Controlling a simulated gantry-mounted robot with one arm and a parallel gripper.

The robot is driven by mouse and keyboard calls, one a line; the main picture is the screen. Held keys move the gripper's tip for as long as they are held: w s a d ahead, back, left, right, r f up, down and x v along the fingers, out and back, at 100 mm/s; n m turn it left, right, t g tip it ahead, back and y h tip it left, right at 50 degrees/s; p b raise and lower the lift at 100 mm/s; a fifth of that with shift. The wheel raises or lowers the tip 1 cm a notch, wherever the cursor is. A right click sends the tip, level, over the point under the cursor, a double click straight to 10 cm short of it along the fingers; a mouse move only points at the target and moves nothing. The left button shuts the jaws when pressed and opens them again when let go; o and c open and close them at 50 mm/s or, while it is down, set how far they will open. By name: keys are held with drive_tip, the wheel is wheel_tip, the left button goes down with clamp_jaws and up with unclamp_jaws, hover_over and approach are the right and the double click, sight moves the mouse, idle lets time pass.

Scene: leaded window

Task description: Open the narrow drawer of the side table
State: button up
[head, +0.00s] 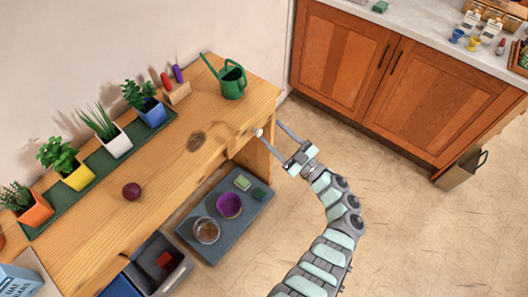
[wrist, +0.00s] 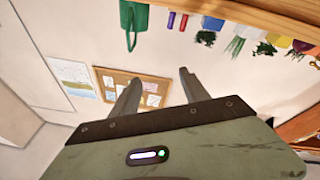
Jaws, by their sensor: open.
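The wooden side table (head: 190,145) stands along the wall, seen from above in the head view. A pale round knob (head: 259,132) shows at its front edge towards the right end; the drawer face under it is seen too steeply to make out. My gripper (head: 268,130) is open in front of that edge, its two fingers apart and pointing towards the table. One fingertip is close to the knob; I cannot tell if they touch. In the wrist view my gripper (wrist: 157,80) has nothing between its fingers, and the table edge (wrist: 250,18) crosses the top.
A green watering can (head: 232,82), potted plants on a green strip (head: 98,160) and a dark red ball (head: 131,191) are on the tabletop. Below is a grey shelf (head: 205,252) with bowls, and a grey bin (head: 172,250). Floor right of the table is clear up to the cabinet (head: 385,80).

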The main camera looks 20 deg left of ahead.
sight(260, 133)
drive_tip(key=w+d+f+m+g+h+b, duration=0.1)
drive_tip(key=w+d+f+m+h+b, duration=0.1)
drive_tip(key=f+b, duration=0.4)
drive_tip(key=w+d+f+m+g+h+b, duration=0.1)
drive_tip(key=w+f+m+b, duration=0.2)
drive_tip(key=f, duration=0.5)
drive_tip(key=shift+n, duration=0.6)
drive_tip(key=b+x, duration=0.3)
drive_tip(key=x, duration=0.7)
drive_tip(key=shift+a+r, duration=0.1)
drive_tip(key=shift+r, duration=0.1)
clamp_jaws()
